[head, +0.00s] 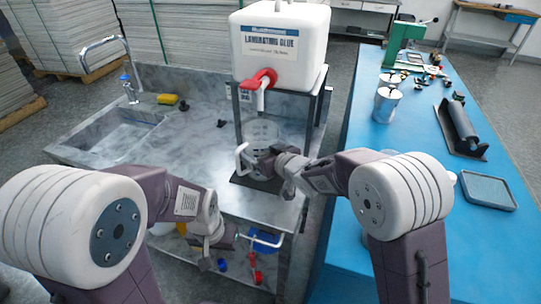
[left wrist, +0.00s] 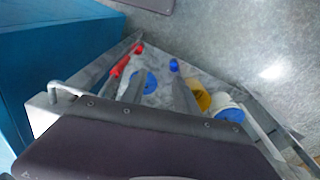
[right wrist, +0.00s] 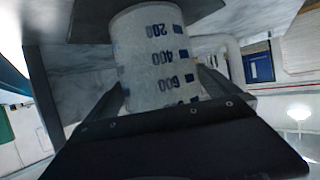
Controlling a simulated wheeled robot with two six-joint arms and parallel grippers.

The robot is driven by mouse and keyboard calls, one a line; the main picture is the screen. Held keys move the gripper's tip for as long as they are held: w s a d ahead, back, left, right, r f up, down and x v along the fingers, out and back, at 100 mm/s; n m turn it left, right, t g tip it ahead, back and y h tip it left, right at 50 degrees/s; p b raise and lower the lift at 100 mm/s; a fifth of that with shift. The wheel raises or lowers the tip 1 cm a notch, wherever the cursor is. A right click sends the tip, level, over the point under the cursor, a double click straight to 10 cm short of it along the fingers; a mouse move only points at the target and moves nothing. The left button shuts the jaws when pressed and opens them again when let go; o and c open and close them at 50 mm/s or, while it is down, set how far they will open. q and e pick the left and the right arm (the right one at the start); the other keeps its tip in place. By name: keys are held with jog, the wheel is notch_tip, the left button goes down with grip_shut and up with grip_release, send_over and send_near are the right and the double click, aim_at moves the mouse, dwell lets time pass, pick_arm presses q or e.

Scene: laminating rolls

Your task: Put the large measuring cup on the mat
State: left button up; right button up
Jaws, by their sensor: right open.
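The large measuring cup (head: 262,133), clear with dark markings and a white handle, stands upright under the red tap of the glue dispenser. In the right wrist view the cup (right wrist: 155,60) shows upside down between the fingers. My right gripper (head: 268,166) is open around its lower part; contact cannot be told. My left gripper (head: 222,255) hangs low before the sink counter. In the left wrist view its fingers (left wrist: 158,92) are apart and empty.
The white glue container (head: 280,45) sits on a dark stand above the cup. The blue table (head: 400,150) carries metal cans (head: 386,103), a dark roller (head: 461,127) and a green press (head: 402,45). Coloured items lie on the shelf below the counter.

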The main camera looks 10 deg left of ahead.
jog(key=p+v, duration=0.1)
jog(key=v, duration=1)
jog(key=shift+s, duration=0.2)
jog(key=shift+d+r, duration=0.1)
